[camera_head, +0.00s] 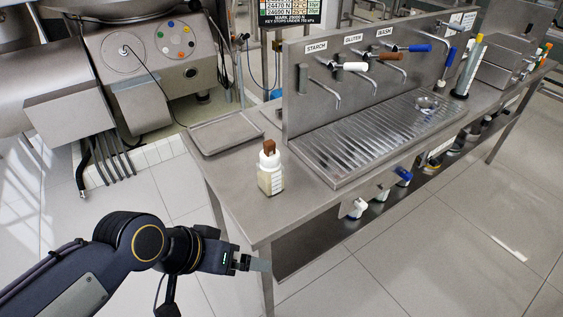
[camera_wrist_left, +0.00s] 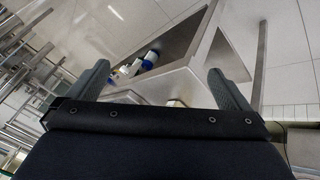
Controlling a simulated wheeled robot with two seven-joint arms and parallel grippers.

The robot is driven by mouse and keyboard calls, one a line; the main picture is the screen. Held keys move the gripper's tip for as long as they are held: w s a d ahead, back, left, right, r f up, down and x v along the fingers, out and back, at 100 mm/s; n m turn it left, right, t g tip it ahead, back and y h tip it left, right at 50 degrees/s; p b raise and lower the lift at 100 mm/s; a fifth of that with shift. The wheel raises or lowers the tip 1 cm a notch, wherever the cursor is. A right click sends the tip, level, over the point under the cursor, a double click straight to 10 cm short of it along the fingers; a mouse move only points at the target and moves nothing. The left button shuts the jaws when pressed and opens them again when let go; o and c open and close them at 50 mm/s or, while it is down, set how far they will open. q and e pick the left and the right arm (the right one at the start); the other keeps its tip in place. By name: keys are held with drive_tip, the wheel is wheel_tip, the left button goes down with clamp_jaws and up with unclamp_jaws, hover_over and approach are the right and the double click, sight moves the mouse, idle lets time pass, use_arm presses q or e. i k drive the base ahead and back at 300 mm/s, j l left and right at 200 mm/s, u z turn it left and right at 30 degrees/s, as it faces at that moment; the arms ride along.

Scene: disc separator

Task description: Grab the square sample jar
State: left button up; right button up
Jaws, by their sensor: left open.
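The square sample jar (camera_head: 270,174) stands upright on the steel table near its front left corner. It has a clear, pale body with scale marks, a white neck and a brown top. My left gripper (camera_head: 260,264) is in front of and below the jar, apart from it, just off the table's corner. In the left wrist view its two fingers (camera_wrist_left: 160,85) are spread with nothing held between them. I cannot clearly make out the jar in that view. My right gripper is not in view.
A shallow steel tray (camera_head: 225,133) lies behind the jar. A ribbed drain tray (camera_head: 375,135) with taps above it fills the table to the right. The floor in front is clear.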

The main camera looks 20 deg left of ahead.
sight(272, 181)
drive_tip(key=j+u, duration=0.1)
drive_tip(key=u, duration=0.35)
drive_tip(key=i+j+u, duration=0.1)
drive_tip(key=u, duration=0.3)
drive_tip(key=i+u, duration=0.1)
drive_tip(key=u, duration=0.35)
drive_tip(key=i+j+u, duration=0.1)
drive_tip(key=u, duration=0.3)
